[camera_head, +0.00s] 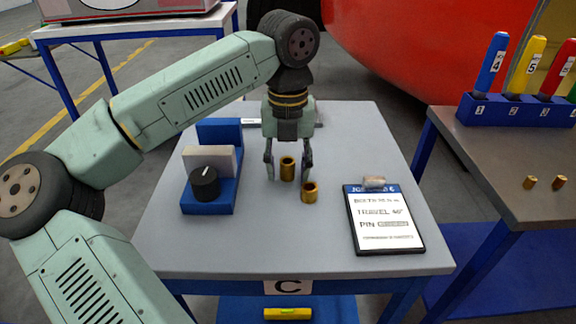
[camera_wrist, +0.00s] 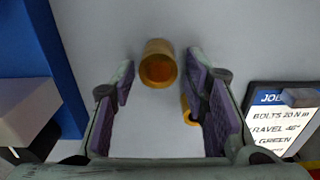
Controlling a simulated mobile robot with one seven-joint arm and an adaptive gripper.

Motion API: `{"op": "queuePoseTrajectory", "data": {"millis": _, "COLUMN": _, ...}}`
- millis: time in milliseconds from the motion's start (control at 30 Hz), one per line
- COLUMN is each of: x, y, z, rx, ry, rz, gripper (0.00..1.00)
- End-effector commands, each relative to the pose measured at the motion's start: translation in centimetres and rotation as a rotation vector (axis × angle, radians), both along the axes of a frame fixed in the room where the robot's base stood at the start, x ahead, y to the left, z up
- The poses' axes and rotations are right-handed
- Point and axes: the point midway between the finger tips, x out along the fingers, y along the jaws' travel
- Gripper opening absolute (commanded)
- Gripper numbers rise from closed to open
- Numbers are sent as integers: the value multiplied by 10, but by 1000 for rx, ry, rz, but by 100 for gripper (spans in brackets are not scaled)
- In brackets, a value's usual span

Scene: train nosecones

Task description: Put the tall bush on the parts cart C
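Parts cart C (camera_head: 240,258) has a grey top and a "C" label on its front edge.
A blue holder (camera_head: 208,207) with a black knob stands left of the bushes, a clipboard (camera_head: 384,222) lies right. Another table (camera_head: 480,155) at the right bears two small brass pieces (camera_head: 545,183) and a blue rack with coloured handles. The cart's front is clear.

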Motion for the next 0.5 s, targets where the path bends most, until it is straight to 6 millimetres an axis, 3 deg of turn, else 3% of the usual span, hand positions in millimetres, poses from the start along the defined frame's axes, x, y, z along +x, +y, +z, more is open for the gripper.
{"op": "queuePoseTrajectory", "data": {"millis": 333, "x": 0, "y": 0, "z": 1, "rx": 0, "ry": 0, "rz": 0, "gripper": 46}}
{"op": "queuePoseTrajectory", "data": {"millis": 500, "x": 1, "y": 1, "z": 16, "rx": 3, "ry": -2, "rz": 3, "gripper": 46}}
